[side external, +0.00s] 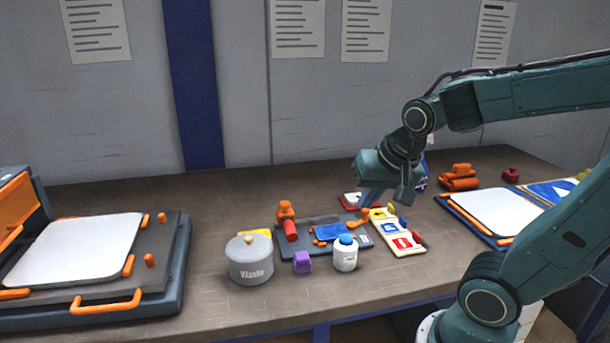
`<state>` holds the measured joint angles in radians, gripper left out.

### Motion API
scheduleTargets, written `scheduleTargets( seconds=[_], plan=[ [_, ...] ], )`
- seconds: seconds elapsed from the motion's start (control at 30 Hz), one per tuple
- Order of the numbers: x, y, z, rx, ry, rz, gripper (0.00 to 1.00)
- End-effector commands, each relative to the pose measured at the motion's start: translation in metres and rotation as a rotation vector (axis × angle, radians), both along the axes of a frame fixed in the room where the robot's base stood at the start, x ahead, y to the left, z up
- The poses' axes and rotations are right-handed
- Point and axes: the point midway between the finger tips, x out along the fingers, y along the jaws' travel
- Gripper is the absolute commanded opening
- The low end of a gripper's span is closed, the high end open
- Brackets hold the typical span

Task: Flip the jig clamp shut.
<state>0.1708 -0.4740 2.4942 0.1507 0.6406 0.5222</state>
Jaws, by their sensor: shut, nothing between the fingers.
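The jig is a dark blue-grey plate (295,247) on the table near the middle, with a small blue sign blank (331,231) on it. An orange clamp part (357,223) stands at the plate's right edge, near my fingers. Whether this clamp is open or shut is too small to tell. An orange upright part with a red cylinder (290,231) stands at the plate's left end. My gripper (369,203) points down just above and behind the orange clamp part, shut and empty. I cannot tell whether it touches the clamp.
A grey waste pot (250,262), a purple block (302,263) and a white bottle with a blue cap (345,257) stand in front of the jig. A cream tray of small signs (399,246) lies to its right. A large press (110,280) fills the left.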

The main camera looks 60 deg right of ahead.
Motion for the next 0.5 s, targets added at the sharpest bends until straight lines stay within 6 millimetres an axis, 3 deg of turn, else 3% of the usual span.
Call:
scheduleTargets(
  seconds=[0.2,0.5],
  plan=[
    [0.013,-0.042,-0.02,0.047,-0.035,-0.335,0.0],
    [0.017,-0.101,-0.049,0.079,-0.117,-0.771,0.0]
  ],
)
